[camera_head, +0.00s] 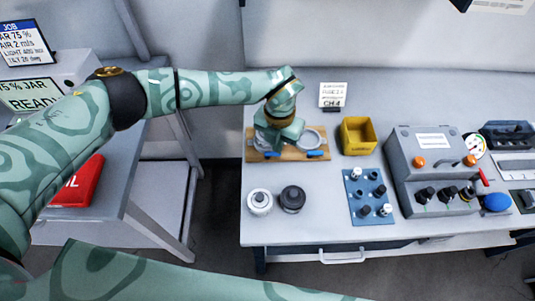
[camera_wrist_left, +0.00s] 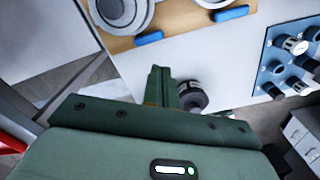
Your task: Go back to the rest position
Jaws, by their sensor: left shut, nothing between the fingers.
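My left arm reaches in from the left across the gap to the bench. My left gripper (camera_head: 278,137) is over the wooden board (camera_head: 254,154), partly covering it in the head view. In the left wrist view its fingers (camera_wrist_left: 160,78) are together with nothing held, and the board (camera_wrist_left: 118,43) is beyond them. How far the fingertips are above the bench is hard to tell. My right gripper is not in view; a green patterned part of me crosses the bottom of the head view.
The bench has a black-topped cylinder (camera_head: 292,198), a white one (camera_head: 260,202), a yellow bin (camera_head: 358,136), a blue plate with knobs (camera_head: 372,198) and a grey control box (camera_head: 432,150). A side table at left has a red case (camera_head: 84,184). A dark floor gap separates them.

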